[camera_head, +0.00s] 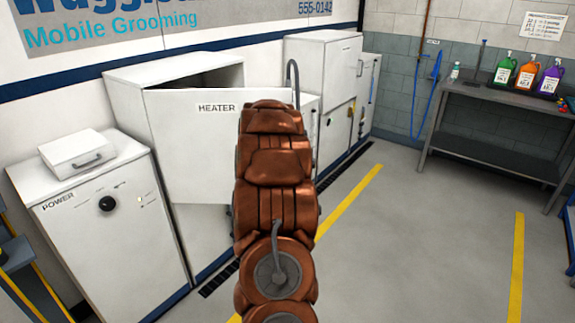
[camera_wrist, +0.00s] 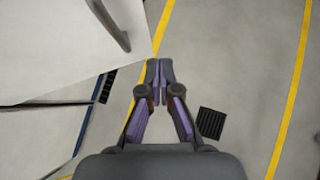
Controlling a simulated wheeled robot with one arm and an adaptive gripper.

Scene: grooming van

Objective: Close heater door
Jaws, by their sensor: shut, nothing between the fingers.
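The heater door (camera_head: 190,150) is a white panel marked HEATER. It stands open, swung out from the white heater cabinet (camera_head: 150,68), with the dark inside showing above its top edge. My gripper (camera_wrist: 159,62) is shut and empty over the floor, to the right of and apart from that handle. In the head view my arm hides the gripper and part of the door.
A white POWER cabinet (camera_head: 105,220) with a small white case (camera_head: 77,152) on top stands to the left. More white cabinets (camera_head: 320,65) stand behind. A grey bench (camera_head: 495,100) with bottles is at back right. The floor on the right is clear.

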